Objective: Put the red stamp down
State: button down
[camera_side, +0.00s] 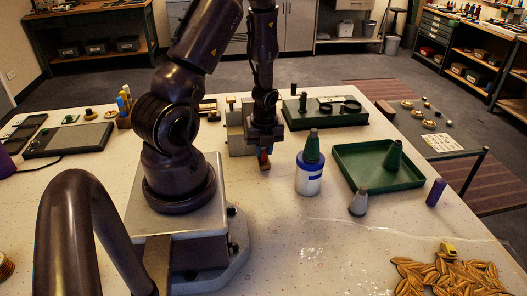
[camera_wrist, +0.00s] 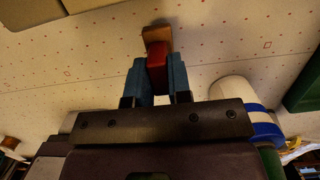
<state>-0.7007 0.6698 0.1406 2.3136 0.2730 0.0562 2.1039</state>
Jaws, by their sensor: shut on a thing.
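The red stamp (camera_wrist: 157,72) is between the blue fingertips of my gripper (camera_wrist: 156,66) in the wrist view, with a tan-brown end sticking out past them. My gripper (camera_side: 264,152) is shut on it and points down in the side view. There the stamp (camera_side: 264,164) shows only as a small red and brown bit under the fingers, low over the white speckled table (camera_side: 275,215). I cannot tell whether it touches the table.
A white and blue jar with a green cone (camera_side: 309,179) stands close to the right. Beyond are a green tray (camera_side: 357,151), a grey cone (camera_side: 358,205) and a purple cylinder (camera_side: 436,192). A grey block (camera_side: 237,141) is just behind my gripper. Table in front is clear.

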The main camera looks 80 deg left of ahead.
aim_at(265, 151)
jog(key=shift+f, duration=0.6)
jog(key=shift+f, duration=0.2)
jog(key=c, duration=1.1)
grip_release()
jog(key=shift+o, duration=0.2)
jog(key=shift+r, duration=0.1)
notch_tip(265, 151, up, 12)
jog(key=d, duration=0.2)
jog(key=w+d+r+n+t, duration=0.3)
jog(key=w+d+r+n, duration=0.2)
jog(key=d+r+n, duration=0.6)
jog(key=s+d+r+n+t+h, duration=0.1)
jog(key=s+d+r+n+t, duration=0.1)
jog(key=s+d+r+n, duration=0.2)
jog(key=d+r+n, duration=0.3)
jog(key=d+r, duration=0.1)
jog(key=d, duration=0.2)
jog(key=shift+s+d+r+t+h, duration=0.2)
jog(key=shift+d+r+t+h, duration=0.1)
jog(key=shift+h, duration=0.1)
